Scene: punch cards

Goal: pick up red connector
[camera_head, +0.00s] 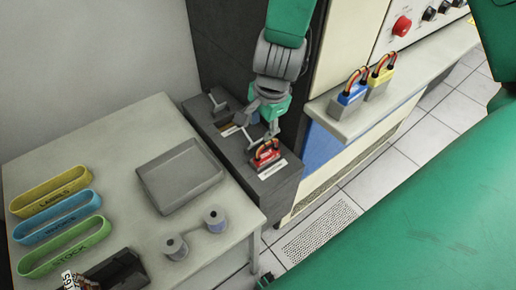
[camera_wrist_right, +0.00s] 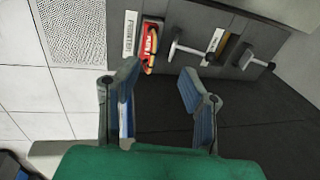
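The red connector (camera_head: 266,153), with red and orange wire loops on top, sits at the near end of the dark grey cabinet top by a white label. In the right wrist view the red connector (camera_wrist_right: 150,42) lies beyond the fingertips, roughly ahead of the gap between them. My right gripper (camera_head: 258,128) hangs from above, just behind and above the connector in the head view. In the wrist view the right gripper (camera_wrist_right: 158,78) has its fingers spread, with nothing between them. My left gripper does not show.
Lever-like handles (camera_wrist_right: 190,50) stand beside the connector on the cabinet top. Blue (camera_head: 350,95) and yellow (camera_head: 379,80) connectors sit on a ledge at right. A table with a grey tray (camera_head: 180,204), two spools (camera_head: 215,222) and coloured bins (camera_head: 56,218) is at left.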

